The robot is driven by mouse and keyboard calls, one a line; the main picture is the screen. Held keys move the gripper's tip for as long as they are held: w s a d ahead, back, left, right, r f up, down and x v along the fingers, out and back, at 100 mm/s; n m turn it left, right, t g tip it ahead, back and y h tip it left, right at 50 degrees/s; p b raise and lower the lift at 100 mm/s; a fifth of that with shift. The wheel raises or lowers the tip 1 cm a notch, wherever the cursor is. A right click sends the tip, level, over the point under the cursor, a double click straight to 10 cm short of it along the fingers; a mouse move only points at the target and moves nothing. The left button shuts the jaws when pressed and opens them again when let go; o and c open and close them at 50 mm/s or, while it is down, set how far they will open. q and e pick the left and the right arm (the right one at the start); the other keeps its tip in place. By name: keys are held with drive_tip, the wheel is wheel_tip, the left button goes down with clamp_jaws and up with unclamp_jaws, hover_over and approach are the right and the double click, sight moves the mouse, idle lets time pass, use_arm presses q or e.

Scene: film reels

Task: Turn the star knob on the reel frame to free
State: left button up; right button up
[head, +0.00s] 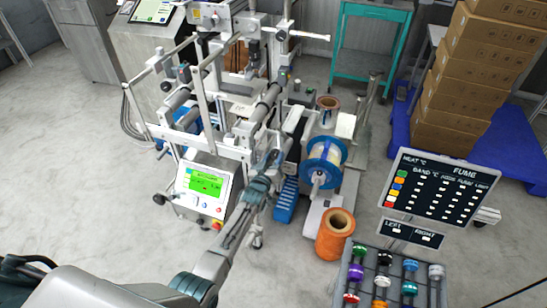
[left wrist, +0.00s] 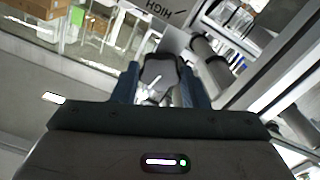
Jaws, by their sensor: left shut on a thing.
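The reel frame (head: 215,150) is a tall metal machine left of centre in the head view. My left gripper (head: 272,160) reaches its right side, near the rollers. In the left wrist view, my left gripper's two blue fingers (left wrist: 160,88) are closed on the sides of a dark grey knob (left wrist: 160,70), which seems to be the star knob. Its points and any free mark cannot be made out. A plate with the word HIGH (left wrist: 165,12) appears upside down beyond it. The knob is hidden by my gripper in the head view. My right gripper is out of view.
A blue-rimmed reel (head: 326,165) and an orange spool (head: 335,235) are right of the gripper. A screen (head: 203,188) faces forward on the frame. A dark sign panel (head: 440,185) and a tray of coloured spools (head: 362,262) stand at the lower right. Cardboard boxes (head: 475,75) are stacked behind.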

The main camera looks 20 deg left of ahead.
use_arm(q)
drive_tip(key=shift+f+n, duration=0.1)
drive_tip(key=shift+n, duration=0.7)
drive_tip(key=o, duration=1)
drive_tip(key=shift+s, duration=0.1)
drive_tip(key=s, duration=1)
drive_tip(key=shift+s+a, duration=0.2)
drive_tip(key=shift+s, duration=0.1)
